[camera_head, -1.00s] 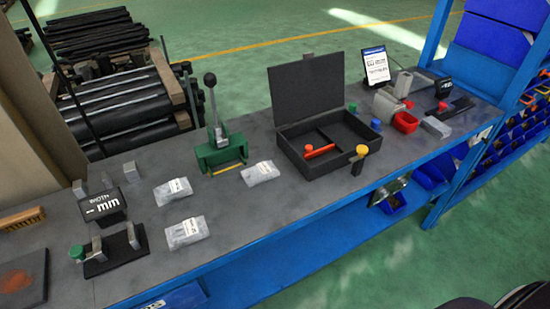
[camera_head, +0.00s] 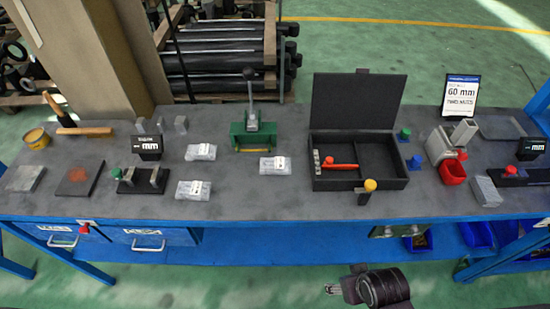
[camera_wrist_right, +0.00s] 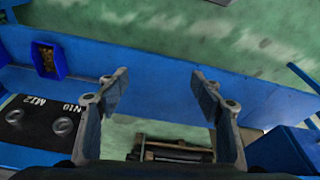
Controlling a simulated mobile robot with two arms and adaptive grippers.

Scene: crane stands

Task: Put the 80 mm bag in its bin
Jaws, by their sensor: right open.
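Three clear bags with white labels lie flat on the grey workbench (camera_head: 330,212): an upper left bag (camera_head: 200,152), a lower left bag (camera_head: 193,190) and a bag to the right (camera_head: 275,165). Their labels are too small to read, so I cannot tell which is the 80 mm one. My right gripper (camera_head: 333,289) is in front of the bench, low and away from the bags. In the right wrist view the right gripper (camera_wrist_right: 157,78) is open with nothing between its fingers. My left gripper is not in view.
An open black case (camera_head: 358,182) and a green press (camera_head: 257,135) stand mid-bench. A sign (camera_head: 461,95) reads 60 mm. Blue bins (camera_head: 478,236) sit below at the right; a blue bin (camera_wrist_right: 47,60) with brownish contents shows in the wrist view.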

